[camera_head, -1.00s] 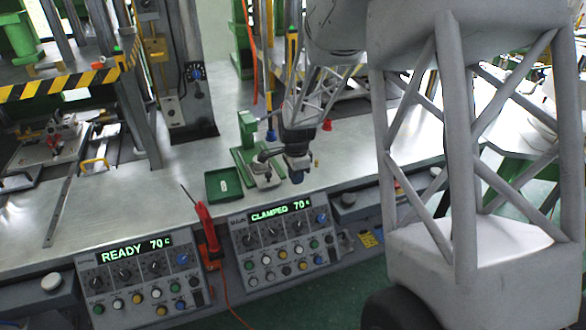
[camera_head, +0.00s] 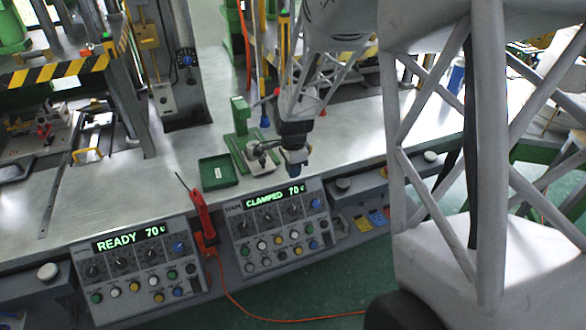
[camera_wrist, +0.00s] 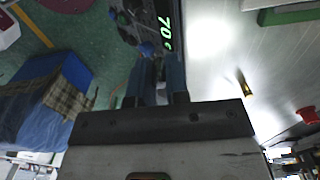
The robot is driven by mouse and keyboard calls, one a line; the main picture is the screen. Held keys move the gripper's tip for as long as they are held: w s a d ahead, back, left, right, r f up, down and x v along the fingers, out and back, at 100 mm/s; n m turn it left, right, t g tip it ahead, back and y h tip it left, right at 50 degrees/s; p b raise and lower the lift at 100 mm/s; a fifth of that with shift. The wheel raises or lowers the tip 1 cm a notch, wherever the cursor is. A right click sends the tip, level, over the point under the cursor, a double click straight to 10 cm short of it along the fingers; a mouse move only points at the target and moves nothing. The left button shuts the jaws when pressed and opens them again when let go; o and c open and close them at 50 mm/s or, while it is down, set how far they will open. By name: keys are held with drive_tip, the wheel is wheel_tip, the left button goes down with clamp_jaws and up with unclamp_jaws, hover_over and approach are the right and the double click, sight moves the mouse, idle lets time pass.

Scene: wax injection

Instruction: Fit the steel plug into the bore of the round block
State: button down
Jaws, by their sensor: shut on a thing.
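My gripper (camera_head: 297,170) hangs low over the front edge of the steel bench, just right of a small grey fixture. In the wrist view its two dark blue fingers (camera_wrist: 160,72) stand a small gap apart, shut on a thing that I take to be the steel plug. The plug itself is too small and hidden to make out clearly. The round block seems to be part of the grey fixture (camera_head: 262,152) on the green stand, close to the left of my gripper. Its bore cannot be made out.
A green tray (camera_head: 218,171) lies left of the fixture. Control panels reading READY (camera_head: 130,255) and CLAMPED (camera_head: 275,225) stand along the bench front, with a red-handled tool (camera_head: 203,220) between them. A small brass piece (camera_wrist: 243,84) and a red piece (camera_wrist: 308,115) stand on the bench.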

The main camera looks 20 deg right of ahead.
idle(0.4)
drive_tip(key=w+a+r+n, duration=0.1)
drive_tip(key=w+r+n, duration=0.7)
drive_tip(key=w, duration=0.4)
drive_tip(key=w+a+r+n, duration=0.2)
drive_tip(key=w+r+n, duration=0.6)
drive_tip(key=w, duration=0.5)
drive_tip(key=shift+a+n, duration=0.2)
drive_tip(key=shift+n, duration=0.8)
drive_tip(key=s+a+f+m, duration=0.2)
drive_tip(key=s+f+m, duration=0.2)
drive_tip(key=s, duration=0.7)
drive_tip(key=s+a+f+m, duration=0.2)
drive_tip(key=s+f+m, duration=0.2)
drive_tip(key=s, duration=0.8)
drive_tip(key=shift+s+a+f+m, duration=0.15)
drive_tip(key=shift+f+m, duration=0.15)
drive_tip(key=shift+f, duration=0.5)
drive_tip(key=w, duration=0.5)
drive_tip(key=w+f, duration=0.1)
drive_tip(key=w, duration=1)
drive_tip(key=shift+d+f, duration=0.25)
drive_tip(key=shift+d, duration=0.1)
